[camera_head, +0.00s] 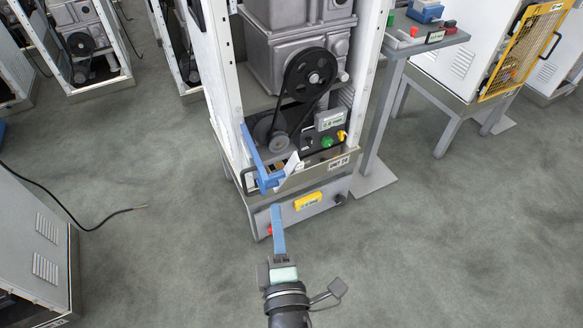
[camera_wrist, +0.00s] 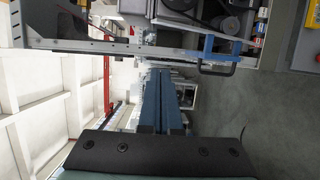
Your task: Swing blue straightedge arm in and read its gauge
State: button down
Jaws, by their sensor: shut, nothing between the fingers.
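The blue straightedge arm (camera_head: 254,153) is on the left front corner of the open dispenser frame, beside the belt drive. It ends in a blue block (camera_head: 268,181) near the front rail, with a white pointed piece (camera_head: 289,168) beside it. The arm also shows in the wrist view (camera_wrist: 208,52), near a black handle. My gripper (camera_head: 277,208) is shut and empty, in front of the frame's base and apart from the blue arm. Its blue fingers are together in the wrist view (camera_wrist: 167,75). A small grey display box (camera_head: 329,119) sits by the belt; its reading is too small to tell.
The black pulley and belt (camera_head: 309,75) are inside the frame. A green button (camera_head: 327,142) and a yellow knob (camera_head: 341,135) sit below the display box. A side table (camera_head: 426,42) stands right. Floor around my gripper is clear.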

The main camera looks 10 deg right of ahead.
jog(key=w+d+p, duration=0.4)
jog(key=w+p, duration=0.2)
jog(key=w, duration=0.3)
jog(key=shift+w+d, duration=0.15)
jog(key=shift+d, duration=0.15)
dwell(0.3)
